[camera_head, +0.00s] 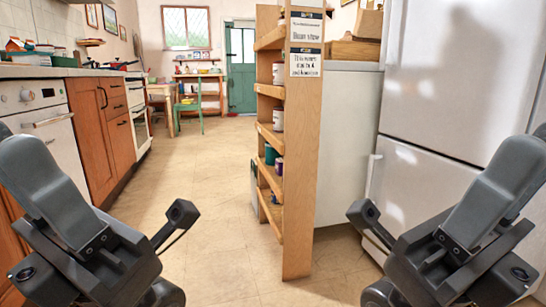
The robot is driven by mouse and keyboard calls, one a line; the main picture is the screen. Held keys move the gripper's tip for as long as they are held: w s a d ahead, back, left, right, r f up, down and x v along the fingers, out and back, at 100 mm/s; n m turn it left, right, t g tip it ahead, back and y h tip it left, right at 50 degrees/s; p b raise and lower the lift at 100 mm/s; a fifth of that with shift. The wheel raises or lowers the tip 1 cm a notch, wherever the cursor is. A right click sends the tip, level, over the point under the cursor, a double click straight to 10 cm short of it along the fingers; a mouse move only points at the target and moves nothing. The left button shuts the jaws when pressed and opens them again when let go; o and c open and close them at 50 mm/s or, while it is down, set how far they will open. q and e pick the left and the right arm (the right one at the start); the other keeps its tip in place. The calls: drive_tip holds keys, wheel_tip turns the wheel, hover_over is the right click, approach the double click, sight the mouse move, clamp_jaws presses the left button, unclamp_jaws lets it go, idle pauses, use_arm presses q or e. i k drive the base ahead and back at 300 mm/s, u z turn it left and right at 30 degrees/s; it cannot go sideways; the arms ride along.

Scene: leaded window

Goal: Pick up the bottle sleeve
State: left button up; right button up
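I cannot pick out a bottle sleeve for sure in the head view. Several small cylindrical things stand on the narrow wooden shelf unit (299,170), among them a teal one (270,155), a purple one (279,166) and a pale can (278,118). They are too small to tell whether one is the sleeve. My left gripper (172,252) is at the lower left, its fingers apart and empty. My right gripper (372,253) is at the lower right, also with fingers apart and empty. Both are in front of the shelf unit and touch nothing that I can see.
A white fridge (430,90) stands close on the right. Wooden cabinets (92,135) and a white appliance (45,130) line the left. The tiled floor (190,170) is clear toward a green chair (190,117), a table and a teal door (241,70) at the back.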

sight(271, 154)
drive_tip(key=u, duration=1.15)
drive_tip(key=i, duration=2.9)
drive_tip(key=z, duration=3.4)
drive_tip(key=k, duration=0.15)
drive_tip(key=z, duration=0.3)
drive_tip(key=i, duration=0.2)
